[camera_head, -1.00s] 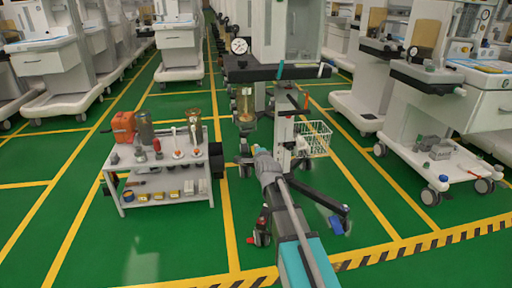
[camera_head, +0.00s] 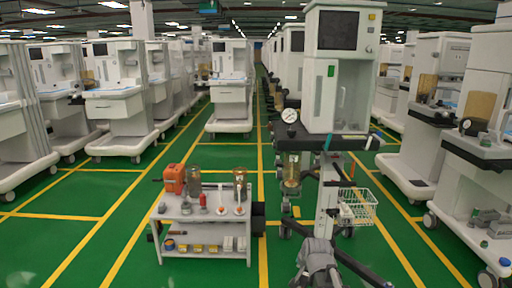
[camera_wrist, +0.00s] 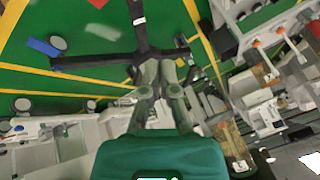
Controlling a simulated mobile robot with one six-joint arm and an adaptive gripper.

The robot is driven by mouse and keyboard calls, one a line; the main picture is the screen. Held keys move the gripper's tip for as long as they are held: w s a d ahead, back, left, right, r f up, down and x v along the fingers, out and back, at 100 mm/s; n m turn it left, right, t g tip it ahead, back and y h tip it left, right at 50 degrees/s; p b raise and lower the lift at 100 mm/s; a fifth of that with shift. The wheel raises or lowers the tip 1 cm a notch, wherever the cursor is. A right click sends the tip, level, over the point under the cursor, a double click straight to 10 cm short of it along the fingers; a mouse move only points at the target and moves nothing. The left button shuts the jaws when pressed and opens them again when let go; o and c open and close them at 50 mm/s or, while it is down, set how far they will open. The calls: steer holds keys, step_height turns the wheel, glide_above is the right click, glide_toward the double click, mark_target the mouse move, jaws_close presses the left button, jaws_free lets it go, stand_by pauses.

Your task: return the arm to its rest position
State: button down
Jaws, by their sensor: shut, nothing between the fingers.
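My gripper (camera_wrist: 160,72) shows in the wrist view, its two grey fingers drawn together with nothing between them. The teal body of my gripper fills the bottom middle of that view. Beyond the fingertips are the dark legs of a cart base and green floor. In the head view, a grey part of my arm (camera_head: 318,264) shows at the bottom edge, in front of the anaesthesia cart (camera_head: 338,70). The gripper itself cannot be made out clearly there.
A small grey trolley (camera_head: 205,228) with bottles and an orange device (camera_head: 174,178) stands left of the cart. A wire basket (camera_head: 358,207) hangs on the cart's right side. More carts line both sides. Green floor with yellow lines lies open at the left.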

steer(key=s+d+r+n+g+h+p, duration=0.15)
steer(key=s+n+g+p, duration=0.35)
steer(key=s, duration=1.1)
step_height(320, 180, up, 38)
steer(key=n+g+p, duration=0.1)
steer(key=p, duration=3.5)
steer(key=shift+w, duration=0.25)
